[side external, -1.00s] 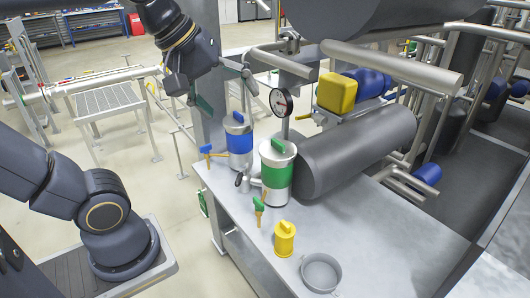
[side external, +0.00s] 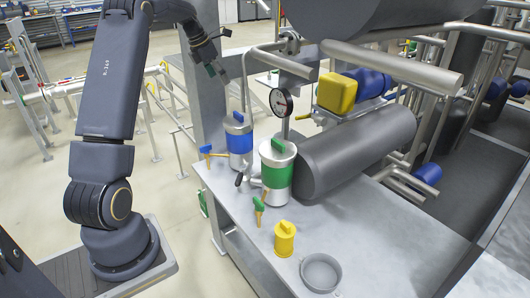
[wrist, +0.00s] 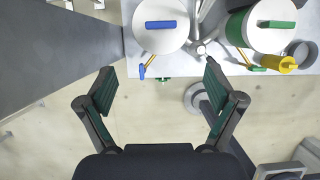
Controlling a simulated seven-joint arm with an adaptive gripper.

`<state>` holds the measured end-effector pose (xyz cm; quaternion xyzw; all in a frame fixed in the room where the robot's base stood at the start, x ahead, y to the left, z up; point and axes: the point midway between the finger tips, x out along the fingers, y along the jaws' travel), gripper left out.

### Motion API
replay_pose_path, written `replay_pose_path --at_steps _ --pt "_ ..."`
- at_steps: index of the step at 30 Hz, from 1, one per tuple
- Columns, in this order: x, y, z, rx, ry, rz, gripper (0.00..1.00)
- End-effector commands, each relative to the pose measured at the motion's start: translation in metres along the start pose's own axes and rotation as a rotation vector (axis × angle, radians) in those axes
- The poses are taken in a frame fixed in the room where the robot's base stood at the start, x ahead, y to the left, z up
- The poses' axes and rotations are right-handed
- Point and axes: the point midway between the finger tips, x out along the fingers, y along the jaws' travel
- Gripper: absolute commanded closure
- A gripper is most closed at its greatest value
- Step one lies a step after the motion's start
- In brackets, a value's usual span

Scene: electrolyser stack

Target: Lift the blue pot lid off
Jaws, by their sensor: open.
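The blue pot (side external: 240,145) is a grey canister with a blue band, standing upright on the bench's far left corner. Its grey lid (side external: 237,126) with a blue bar handle (side external: 238,116) sits on top. In the wrist view the lid (wrist: 150,38) shows from above near the top edge, its blue handle (wrist: 160,24) lying across. My gripper (side external: 219,50) is open and empty, above and behind the pot in the side view, clear of it. In the wrist view my gripper's fingers (wrist: 158,79) are spread wide below the lid.
A green-banded pot (side external: 277,182) stands close right of the blue one. A pressure gauge (side external: 281,102) and pipes rise behind. A blue-handled valve (side external: 206,150) sticks out left. A grey post (side external: 205,100) rises beside the bench.

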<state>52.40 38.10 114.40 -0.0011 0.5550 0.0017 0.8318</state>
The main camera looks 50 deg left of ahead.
Motion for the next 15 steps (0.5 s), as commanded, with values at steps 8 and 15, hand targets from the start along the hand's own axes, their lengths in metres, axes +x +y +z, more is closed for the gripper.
replay_pose_path --at_steps 8,15 --pt "0.055 -0.002 -0.001 0.003 0.004 -0.006 0.08" --pt "0.107 -0.002 -0.001 0.003 0.003 -0.005 0.08"
